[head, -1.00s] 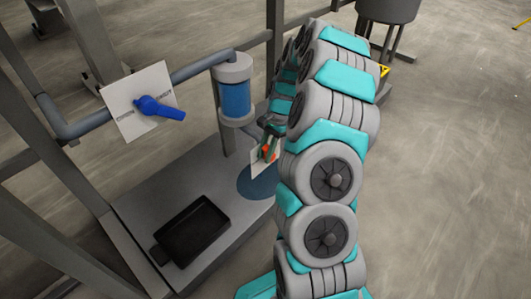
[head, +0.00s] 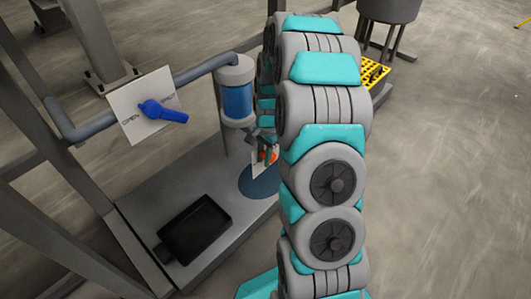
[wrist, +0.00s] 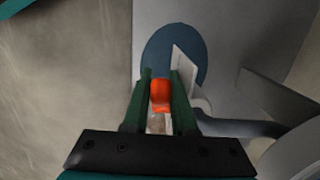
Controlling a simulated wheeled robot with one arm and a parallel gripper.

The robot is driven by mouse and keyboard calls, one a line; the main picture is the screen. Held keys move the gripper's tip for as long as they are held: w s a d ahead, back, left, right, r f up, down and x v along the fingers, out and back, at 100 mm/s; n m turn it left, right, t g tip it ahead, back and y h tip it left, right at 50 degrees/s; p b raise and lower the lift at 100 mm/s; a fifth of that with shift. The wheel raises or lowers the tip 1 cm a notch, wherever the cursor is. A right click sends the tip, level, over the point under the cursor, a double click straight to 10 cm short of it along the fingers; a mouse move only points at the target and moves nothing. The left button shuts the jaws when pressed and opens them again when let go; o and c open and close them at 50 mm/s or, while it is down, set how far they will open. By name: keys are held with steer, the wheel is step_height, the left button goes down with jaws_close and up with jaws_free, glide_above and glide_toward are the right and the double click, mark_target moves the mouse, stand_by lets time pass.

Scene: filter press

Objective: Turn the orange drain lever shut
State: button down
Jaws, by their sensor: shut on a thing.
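The orange drain lever (wrist: 161,95) shows in the wrist view between the two green fingers of my gripper (wrist: 161,88), which is shut on it. In the head view the orange lever (head: 270,156) shows as a small patch by a white plate (head: 259,167), below the blue filter housing (head: 237,101). My gripper (head: 266,152) is partly hidden there by my arm. The white plate (wrist: 184,70) stands just right of the fingers in the wrist view. The lever's pivot and any wording on its plate cannot be made out.
A blue lever (head: 161,111) on a white plate marked OPEN sits on the upper pipe (head: 95,127). A black tray (head: 194,230) lies on the grey base plate (head: 150,205). A blue disc (head: 258,184) lies below the drain. A yellow crate (head: 374,73) stands behind my arm.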

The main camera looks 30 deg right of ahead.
steer(key=shift+s+a+f+t+h, duration=0.1)
steer(key=shift+a+f+t+h, duration=0.25)
steer(key=shift+h, duration=0.55)
steer(key=c, duration=0.7)
jaws_free()
steer(key=shift+r, duration=0.1)
step_height(320, 180, up, 7)
steer(key=shift+a+r+p, duration=0.15)
steer(key=shift+r+p, duration=0.05)
steer(key=shift+p, duration=0.25)
